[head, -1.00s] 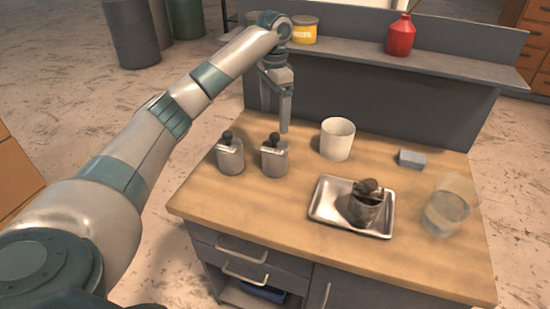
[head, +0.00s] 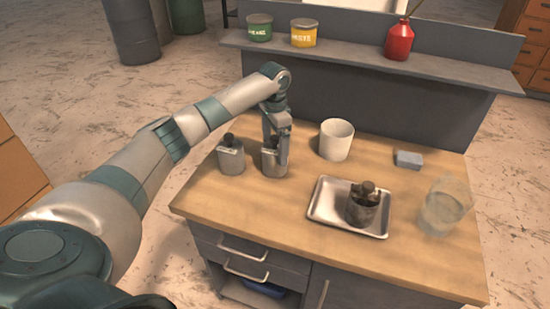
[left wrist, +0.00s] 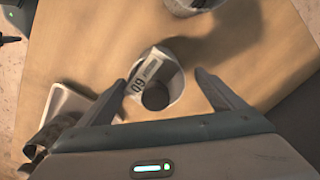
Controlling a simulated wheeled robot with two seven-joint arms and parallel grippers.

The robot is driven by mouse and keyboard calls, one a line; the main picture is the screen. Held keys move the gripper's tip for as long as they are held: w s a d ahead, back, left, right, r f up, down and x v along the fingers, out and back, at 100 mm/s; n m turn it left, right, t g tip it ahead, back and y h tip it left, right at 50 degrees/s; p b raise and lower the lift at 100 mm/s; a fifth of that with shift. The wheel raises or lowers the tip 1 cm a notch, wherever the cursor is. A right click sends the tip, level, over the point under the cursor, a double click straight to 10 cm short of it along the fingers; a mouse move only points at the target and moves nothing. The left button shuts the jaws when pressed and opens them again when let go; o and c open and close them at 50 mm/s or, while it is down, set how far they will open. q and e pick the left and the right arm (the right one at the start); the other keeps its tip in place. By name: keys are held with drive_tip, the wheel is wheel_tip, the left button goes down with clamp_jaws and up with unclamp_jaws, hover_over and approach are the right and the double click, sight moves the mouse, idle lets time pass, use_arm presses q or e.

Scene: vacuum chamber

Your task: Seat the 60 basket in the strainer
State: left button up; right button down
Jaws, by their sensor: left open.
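Two grey metal canisters with dark knobs stand on the left of the bench, the left one (head: 231,160) and the right one (head: 272,168). In the left wrist view, the canister between my fingers carries a pale label reading 60 (left wrist: 155,85), seen upside down. My left gripper (head: 277,140) is at the right canister, its open fingers either side of it; I cannot tell whether they touch. A dark metal vessel (head: 360,214), perhaps the strainer, with brown rounded pieces at its top stands on a silver tray (head: 325,205). My right gripper is out of view.
A white cup (head: 336,141) stands behind the tray. A grey block (head: 408,160) and a clear jar (head: 445,208) are at the right. The raised shelf (head: 350,55) at the back holds cans and a red bottle (head: 399,40). The front left of the bench is clear.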

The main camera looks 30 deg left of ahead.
use_arm(q)
drive_tip(key=shift+d+f+p, duration=0.2)
drive_tip(key=shift+f+p, duration=0.5)
drive_tip(key=shift+p, duration=0.05)
wheel_tip(320, 180, down, 3)
drive_tip(key=shift+s+f+p, duration=0.1)
drive_tip(key=shift+p, duration=0.45)
drive_tip(key=shift+f, duration=0.3)
drive_tip(key=shift+c, duration=0.5)
drive_tip(key=c, duration=1.3)
drive_tip(key=shift+r, duration=0.1)
